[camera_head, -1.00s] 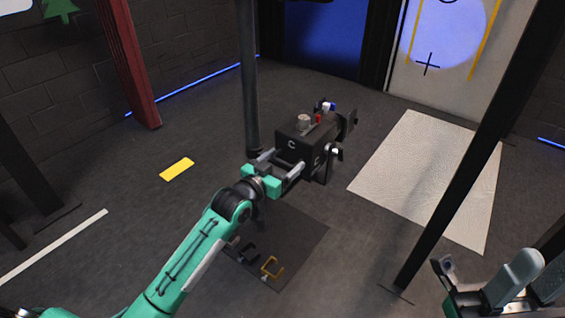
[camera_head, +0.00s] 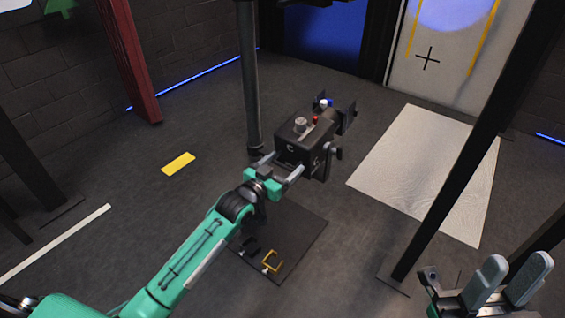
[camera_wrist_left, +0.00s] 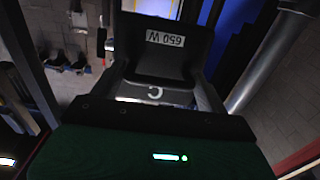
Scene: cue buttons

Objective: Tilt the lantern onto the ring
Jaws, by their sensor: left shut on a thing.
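The lantern (camera_head: 303,148) is a black box with a "C" mark, knobs on top and flaps at its far end. It sits beside a dark upright pole (camera_head: 249,85). My left gripper (camera_head: 281,165) is shut on the lantern's rear. The left wrist view shows the lantern's back (camera_wrist_left: 165,48) with a "650 W" label, between the fingers (camera_wrist_left: 160,92). The lantern's pale bluish light spot (camera_head: 455,10) lies high on the white panel, cut by the top edge. No ring shows in the head view now. My right gripper (camera_head: 515,278) is open and empty at lower right.
The white panel (camera_head: 435,65) carries a black cross (camera_head: 427,58) and yellow strips. A dark mat (camera_head: 303,240) with a yellow bracket (camera_head: 272,261) lies below my left arm. A slanting black post (camera_head: 455,160) stands at right, by a pale floor sheet (camera_head: 430,165).

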